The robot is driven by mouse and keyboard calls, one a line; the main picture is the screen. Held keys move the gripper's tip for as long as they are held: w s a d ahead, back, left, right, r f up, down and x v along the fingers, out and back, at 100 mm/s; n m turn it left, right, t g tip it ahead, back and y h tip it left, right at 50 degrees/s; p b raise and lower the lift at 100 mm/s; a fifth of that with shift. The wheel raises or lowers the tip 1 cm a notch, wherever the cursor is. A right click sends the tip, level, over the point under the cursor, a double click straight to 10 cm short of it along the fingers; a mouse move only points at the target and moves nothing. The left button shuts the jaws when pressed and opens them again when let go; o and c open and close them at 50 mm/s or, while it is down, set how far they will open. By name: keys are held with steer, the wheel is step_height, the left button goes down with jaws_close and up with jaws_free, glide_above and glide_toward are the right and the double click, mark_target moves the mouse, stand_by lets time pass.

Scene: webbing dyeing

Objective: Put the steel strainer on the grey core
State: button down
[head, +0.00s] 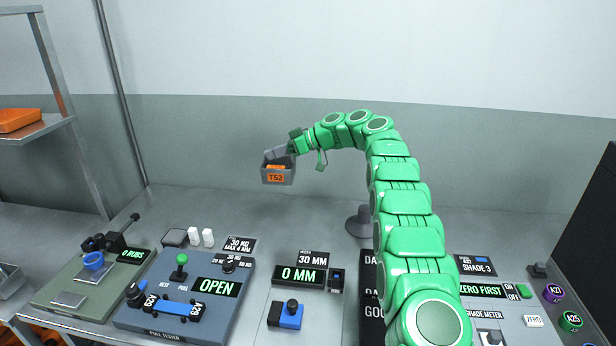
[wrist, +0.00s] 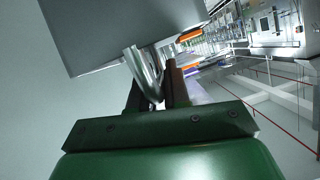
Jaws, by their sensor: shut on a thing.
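My gripper (head: 292,148) is raised above the back of the bench, shut on a small grey box (head: 278,177) with an orange T52 label. Something orange shows inside its top. In the wrist view a shiny curved metal handle (wrist: 146,75) sits between the dark fingers, under a large flat grey side of the box (wrist: 110,32). I see nothing I can clearly call the steel strainer. A dark grey flanged piece (head: 359,222) stands on the bench, partly behind my arm; I cannot tell if it is the grey core.
The blue pull tester (head: 222,318) reads OPEN, and a green-grey rub tester (head: 75,310) stands left of it. A display (head: 298,275) reads 0 MM. The shade meter (head: 500,318) is at right. A shelf with an orange item (head: 18,119) is at left. The back of the bench is mostly clear.

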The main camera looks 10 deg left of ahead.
steer(key=w+d+r+m+t+h, duration=0.1)
steer(key=d+m+t, duration=0.15)
steer(key=d, duration=0.55)
steer(key=w+d+r+m+t, duration=0.2)
steer(key=d+t, duration=0.1)
steer(key=d, duration=0.5)
steer(key=w+d+r+m+t+h, duration=0.1)
steer(key=d+m+t, duration=0.2)
steer(key=d, duration=0.6)
steer(key=s+d+m+t+h, duration=0.1)
steer(key=s+d, duration=0.1)
steer(key=s, duration=0.6)
steer(key=s+d+m+t, duration=0.1)
steer(key=s+d, duration=0.2)
steer(key=s, duration=0.4)
steer(key=shift+w+a+f, duration=0.35)
steer(key=shift+w+f, duration=1.85)
steer(key=shift+w, duration=0.05)
steer(key=shift+w+a+f, duration=0.3)
steer(key=shift+w+f, duration=1.9)
steer(key=shift+f, duration=0.05)
steer(key=shift+w+a+f, duration=0.35)
steer(key=shift+w+f, duration=1.85)
steer(key=shift+w, duration=0.05)
steer(key=shift+f, duration=0.2)
steer(key=c, duration=1.1)
jaws_free()
